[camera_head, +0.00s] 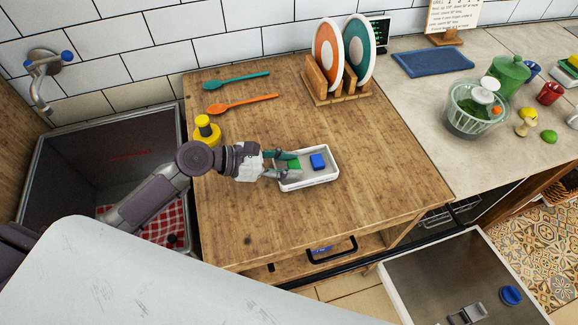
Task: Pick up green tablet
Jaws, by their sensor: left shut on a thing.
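A small white tray (322,179) lies on the wooden counter. It holds a green tablet (294,164) at its left end and a blue tablet (318,161) to the right of it. My left gripper (286,165) reaches in from the left, with its fingers inside the tray's left end. It is shut on the green tablet, and the fingers hide part of it. I cannot tell whether the tablet is clear of the tray floor. My right gripper is not in view.
A yellow bottle (207,131) stands behind my left arm. Teal (236,80) and orange (242,104) spoons lie at the back. A rack with two plates (328,52) stands behind the tray. A sink (75,165) is at the left. The counter right of the tray is clear.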

